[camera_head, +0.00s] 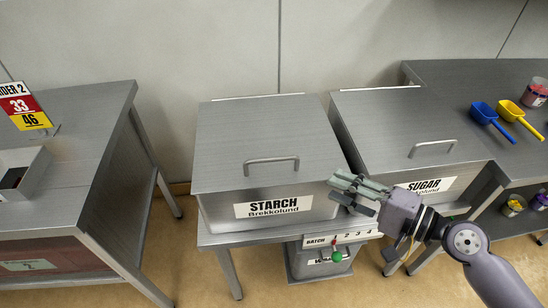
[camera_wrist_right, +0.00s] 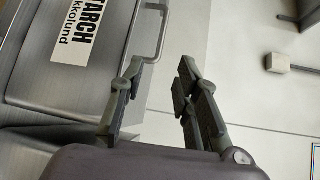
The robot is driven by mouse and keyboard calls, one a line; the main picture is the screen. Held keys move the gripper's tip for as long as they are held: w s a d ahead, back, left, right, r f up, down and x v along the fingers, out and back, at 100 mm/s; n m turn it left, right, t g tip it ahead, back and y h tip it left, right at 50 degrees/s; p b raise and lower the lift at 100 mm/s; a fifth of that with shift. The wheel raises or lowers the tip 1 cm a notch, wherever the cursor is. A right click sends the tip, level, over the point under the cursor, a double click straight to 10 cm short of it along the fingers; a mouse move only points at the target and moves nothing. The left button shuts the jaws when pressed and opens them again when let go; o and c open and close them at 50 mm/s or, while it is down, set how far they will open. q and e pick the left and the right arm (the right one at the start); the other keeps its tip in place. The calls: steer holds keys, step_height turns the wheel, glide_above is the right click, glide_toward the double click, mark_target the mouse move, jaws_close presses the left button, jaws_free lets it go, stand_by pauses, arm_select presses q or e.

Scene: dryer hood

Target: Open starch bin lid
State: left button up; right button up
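The starch bin (camera_head: 222,212) is a grey metal box with a white STARCH label (camera_head: 273,207) on its front. Its flat lid (camera_head: 262,125) is closed and has a bar handle (camera_head: 271,163) near the front edge. My right gripper (camera_head: 345,188) is at the bin's front right corner, to the right of the handle, and is open with nothing between its fingers. In the right wrist view, the handle (camera_wrist_right: 163,35) is just beyond the open fingers (camera_wrist_right: 160,72), apart from them as far as I can tell. The label (camera_wrist_right: 80,35) shows at upper left. My left gripper is not in view.
The sugar bin (camera_head: 400,125) stands close on the right, lid closed. A batch counter (camera_head: 338,240) and another bin (camera_head: 320,262) are below. A metal table (camera_head: 85,130) is at left. Blue (camera_head: 484,112) and yellow (camera_head: 510,110) scoops lie on the right counter.

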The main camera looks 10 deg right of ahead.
mark_target(274, 159)
steer(key=p+x, duration=0.5)
steer(key=x, duration=1.2)
steer(key=shift+w+r, duration=0.15)
steer(key=shift+w, duration=0.1)
steer(key=shift+c, duration=0.5)
jaws_close()
